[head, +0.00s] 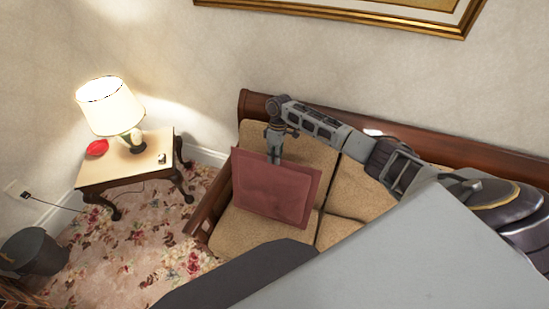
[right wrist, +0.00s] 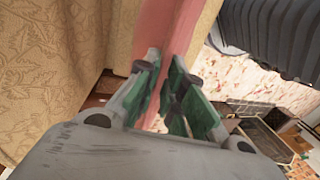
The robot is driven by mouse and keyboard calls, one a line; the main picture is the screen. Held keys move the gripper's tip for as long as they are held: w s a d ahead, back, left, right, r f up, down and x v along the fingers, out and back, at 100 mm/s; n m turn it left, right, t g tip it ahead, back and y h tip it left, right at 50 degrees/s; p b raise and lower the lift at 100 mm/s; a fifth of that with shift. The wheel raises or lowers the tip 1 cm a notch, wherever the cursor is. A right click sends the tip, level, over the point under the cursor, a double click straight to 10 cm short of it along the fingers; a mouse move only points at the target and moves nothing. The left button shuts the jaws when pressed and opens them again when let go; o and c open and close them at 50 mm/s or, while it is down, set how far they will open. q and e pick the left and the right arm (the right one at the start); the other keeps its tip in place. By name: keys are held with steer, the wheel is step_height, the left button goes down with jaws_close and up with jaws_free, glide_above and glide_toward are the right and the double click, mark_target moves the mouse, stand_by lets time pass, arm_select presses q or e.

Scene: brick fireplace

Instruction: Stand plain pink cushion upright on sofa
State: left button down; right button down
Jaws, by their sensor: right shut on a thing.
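The plain pink cushion (head: 272,190) is at the left end of the tan sofa (head: 345,202), its broad face toward the head camera. It looks upright or leaning a little; its lower edge is at the seat, but I cannot tell whether it bears on it. My right gripper (head: 275,158) is at the cushion's top edge and shut on it. In the right wrist view the pink cushion (right wrist: 168,30) runs between the green-padded fingers of the right gripper (right wrist: 172,85). The left gripper is not in view.
The sofa's wooden back rail (head: 460,150) runs behind my right arm. A side table (head: 125,165) with a lit lamp (head: 112,108), a red object (head: 97,148) and a small item stands left of the sofa. A dark bin (head: 35,252) is at lower left. A framed picture (head: 400,22) hangs above.

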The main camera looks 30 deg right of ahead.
steer(key=shift+w, duration=0.1)
steer(key=shift+w+d+f+b, duration=0.2)
steer(key=shift+w+d+b, duration=0.6)
steer(key=shift+d, duration=0.15)
steer(key=shift+w+d+f+b, duration=0.2)
steer(key=shift+w+d+b, duration=0.45)
steer(key=shift+w+d, duration=0.2)
steer(key=c, duration=1.4)
jaws_free()
steer(key=shift+c, duration=0.2)
steer(key=shift+s, duration=0.1)
